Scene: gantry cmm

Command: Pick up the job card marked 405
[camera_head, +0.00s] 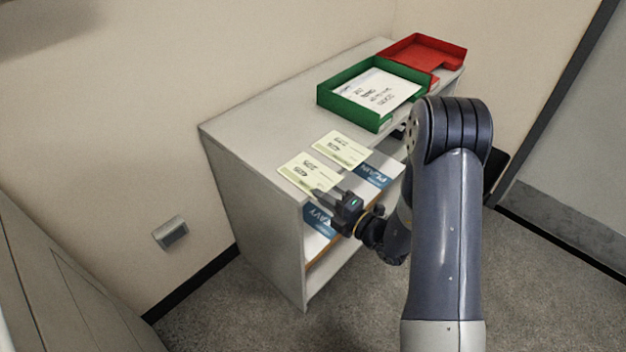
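Two pale yellow-green cards with dark print lie flat on top of the grey shelf unit. The near card (303,170) is at the front left corner of the top, and the far card (343,150) is to its right and further back. Their print appears upside down and is too small to read surely, so I cannot tell which is marked 405. My gripper (319,193) is at the front edge of the top, with its fingers at the near card's right front corner. The fingers are too small to show whether they are open or touch the card.
A green tray (357,115) holding a white printed sheet (376,92) stands further back on the unit (262,112), with a red tray (431,52) behind it. Blue labelled items (372,177) sit under the top along the front. Grey carpet (240,310) is clear in front.

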